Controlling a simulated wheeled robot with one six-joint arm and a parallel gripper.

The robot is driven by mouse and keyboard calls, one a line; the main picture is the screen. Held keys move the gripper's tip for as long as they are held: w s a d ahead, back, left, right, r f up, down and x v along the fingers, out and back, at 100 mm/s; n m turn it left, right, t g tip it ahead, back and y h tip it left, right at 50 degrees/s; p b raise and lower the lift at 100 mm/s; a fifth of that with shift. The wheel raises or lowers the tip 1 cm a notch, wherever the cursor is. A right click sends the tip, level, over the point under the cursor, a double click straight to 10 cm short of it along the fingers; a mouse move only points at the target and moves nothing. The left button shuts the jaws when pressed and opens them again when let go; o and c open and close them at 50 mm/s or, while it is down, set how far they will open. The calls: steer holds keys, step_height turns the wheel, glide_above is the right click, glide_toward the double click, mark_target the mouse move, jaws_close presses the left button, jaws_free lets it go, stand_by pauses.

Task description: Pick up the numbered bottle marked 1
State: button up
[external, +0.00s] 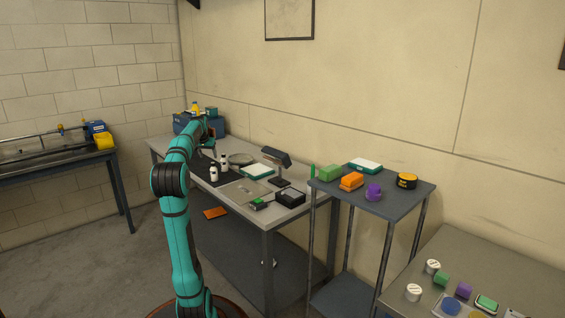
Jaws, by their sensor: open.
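Two small white bottles with dark caps stand on a dark mat on the grey workbench: a nearer one (213,174) and a farther one (224,163). Their markings are too small to read, so I cannot tell which is number 1. My gripper (208,151) is at the far end of my teal arm, above the mat and just behind and left of the bottles. It is small and partly hidden by the arm, open, and holds nothing that I can see.
The workbench (237,194) also holds a metal tray, a round dish, a dark lamp (277,160) and a black box (290,197). A blue box (183,123) with a yellow bottle (195,107) stands behind. A side cart (400,193) carries colored items.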

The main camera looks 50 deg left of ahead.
mark_target(213, 167)
steer(key=x, duration=0.8)
steer(key=shift+d+x, duration=0.2)
steer(key=shift+x, duration=2.4)
steer(key=shift+w, duration=0.15)
steer(key=c, duration=1.2)
steer(key=shift+o, duration=0.2)
steer(key=shift+r, duration=0.1)
